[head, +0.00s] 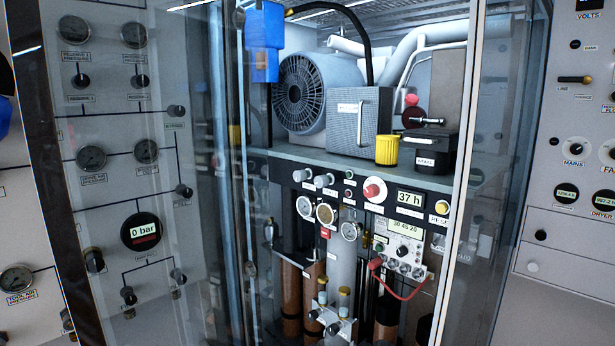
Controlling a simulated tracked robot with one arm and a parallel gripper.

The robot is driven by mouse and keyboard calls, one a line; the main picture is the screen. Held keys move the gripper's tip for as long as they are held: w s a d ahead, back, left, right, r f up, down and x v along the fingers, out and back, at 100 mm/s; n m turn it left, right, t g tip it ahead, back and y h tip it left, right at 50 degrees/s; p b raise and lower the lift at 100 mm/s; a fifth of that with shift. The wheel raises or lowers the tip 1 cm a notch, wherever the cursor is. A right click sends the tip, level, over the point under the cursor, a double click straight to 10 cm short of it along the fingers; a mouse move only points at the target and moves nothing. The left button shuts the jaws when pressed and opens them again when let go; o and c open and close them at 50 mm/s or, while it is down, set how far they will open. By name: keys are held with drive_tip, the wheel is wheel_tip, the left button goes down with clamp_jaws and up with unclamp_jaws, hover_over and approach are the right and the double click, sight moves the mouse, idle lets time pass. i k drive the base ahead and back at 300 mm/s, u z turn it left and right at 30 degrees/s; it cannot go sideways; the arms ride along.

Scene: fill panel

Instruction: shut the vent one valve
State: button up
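The gauge panel (100,200) stands at the left, seen partly through glass. It carries several small dark valve knobs joined by black lines. Two of them, a lower knob (128,296) and a knob to its right (178,276), sit below the round black display (141,232) reading "0 bar". Other knobs are a right-hand knob (183,190), an upper right knob (177,111) and a left knob (94,260). Their labels are too small to read surely, so I cannot tell which is vent one or how it is set. I cannot make out my gripper.
A glass-fronted cabinet fills the middle, with a upright metal frame post (229,180) beside the panel. Inside are a fan housing (310,95), a yellow cup (387,150) and a red cable (400,293). A blue object (265,40) shows at the top. Another panel (570,110) stands right.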

sight(299, 176)
drive_tip(key=u, duration=0.2)
drive_tip(key=i, duration=1.1)
drive_tip(key=z, duration=0.2)
